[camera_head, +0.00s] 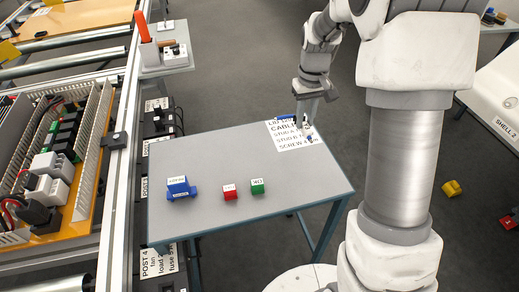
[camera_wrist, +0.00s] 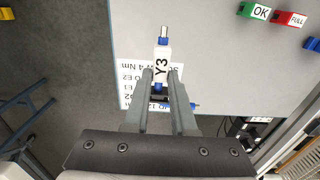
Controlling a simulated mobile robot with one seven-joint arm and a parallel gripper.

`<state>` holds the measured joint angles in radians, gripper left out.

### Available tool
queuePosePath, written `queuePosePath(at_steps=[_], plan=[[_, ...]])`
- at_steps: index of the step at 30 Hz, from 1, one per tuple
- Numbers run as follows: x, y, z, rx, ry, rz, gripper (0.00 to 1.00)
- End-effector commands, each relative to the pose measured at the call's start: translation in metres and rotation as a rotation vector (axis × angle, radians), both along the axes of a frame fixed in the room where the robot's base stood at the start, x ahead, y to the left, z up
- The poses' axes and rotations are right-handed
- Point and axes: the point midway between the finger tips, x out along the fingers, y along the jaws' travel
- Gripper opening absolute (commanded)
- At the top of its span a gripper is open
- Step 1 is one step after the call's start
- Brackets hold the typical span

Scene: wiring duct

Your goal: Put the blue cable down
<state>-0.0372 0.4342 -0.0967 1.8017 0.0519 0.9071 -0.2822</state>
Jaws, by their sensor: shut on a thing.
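My gripper (camera_wrist: 161,76) is shut on the blue cable, which carries a white tag (camera_wrist: 161,64) marked "Y3". A blue end (camera_wrist: 163,33) sticks out beyond the fingertips. Another blue piece (camera_wrist: 186,105) shows beside and behind the fingers; I cannot tell whether it belongs to the same cable. In the head view my gripper (camera_head: 307,119) points down over the far right corner of the grey table, with a small blue tip (camera_head: 310,139) below it. A printed sheet (camera_head: 286,142) lies under it. I cannot tell whether the cable touches the sheet.
On the grey table (camera_head: 245,160) stand a blue block (camera_head: 178,187), a red block (camera_head: 230,191) marked "FULL" and a green block (camera_head: 257,186) marked "OK". The table's middle is clear. An orange panel (camera_head: 88,185) with wiring ducts is at left. A yellow item (camera_head: 452,188) lies on the floor.

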Motion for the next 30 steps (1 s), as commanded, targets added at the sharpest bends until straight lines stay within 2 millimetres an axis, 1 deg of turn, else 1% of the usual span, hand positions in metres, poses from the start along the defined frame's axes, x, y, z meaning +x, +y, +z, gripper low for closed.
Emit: queuePosePath(at_steps=[1, 9, 12, 15, 20, 23, 27, 30], plan=[[0.003, 0.009, -0.007, 0.001, 0.002, 0.005, 0.00], [0.027, 0.064, -0.045, -0.001, 0.003, 0.007, 0.00], [0.035, 0.082, -0.056, 0.000, 0.002, 0.005, 0.00], [0.040, 0.094, -0.063, 0.000, 0.002, 0.003, 0.00], [0.044, 0.102, -0.068, 0.000, 0.001, 0.000, 0.00], [0.043, 0.102, -0.079, 0.001, 0.002, 0.000, 0.00], [0.043, 0.102, -0.101, -0.001, 0.003, 0.001, 0.00], [0.043, 0.101, -0.108, 0.000, 0.002, 0.001, 0.00]])
